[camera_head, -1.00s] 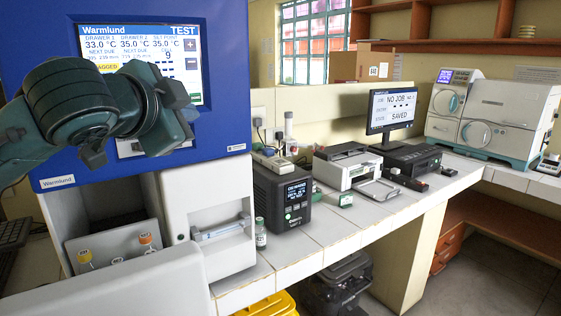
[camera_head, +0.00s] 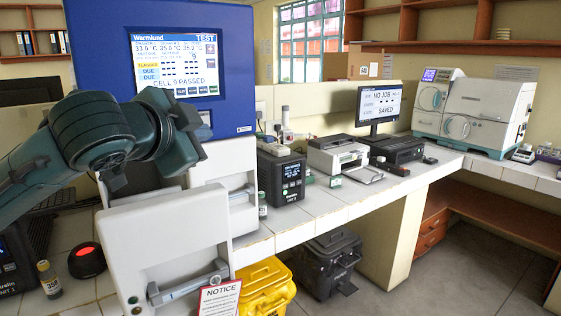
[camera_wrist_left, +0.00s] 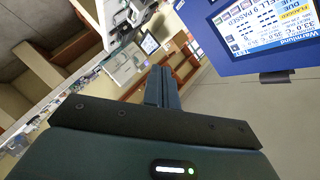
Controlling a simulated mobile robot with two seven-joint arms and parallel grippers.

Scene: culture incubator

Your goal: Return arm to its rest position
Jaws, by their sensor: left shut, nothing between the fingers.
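My left arm comes in from the left in the head view, its teal wrist (camera_head: 180,125) raised in front of the blue incubator (camera_head: 240,70). The left gripper's fingers (camera_wrist_left: 162,85) show in the left wrist view, together and empty, pointing into free air. The incubator screen (camera_head: 178,65) reads "CELL 9 PASSED" and also shows in the left wrist view. A white drawer front (camera_head: 165,235) with a bar handle stands forward of the incubator. The drawer's inside is hidden. My right gripper is out of view.
A bottle (camera_head: 48,280) and a black device with a red top (camera_head: 87,260) stand left of the drawer. A black block heater (camera_head: 282,178), a printer (camera_head: 338,155) and a monitor (camera_head: 380,105) line the bench. A yellow bin (camera_head: 265,288) is below; floor at right is clear.

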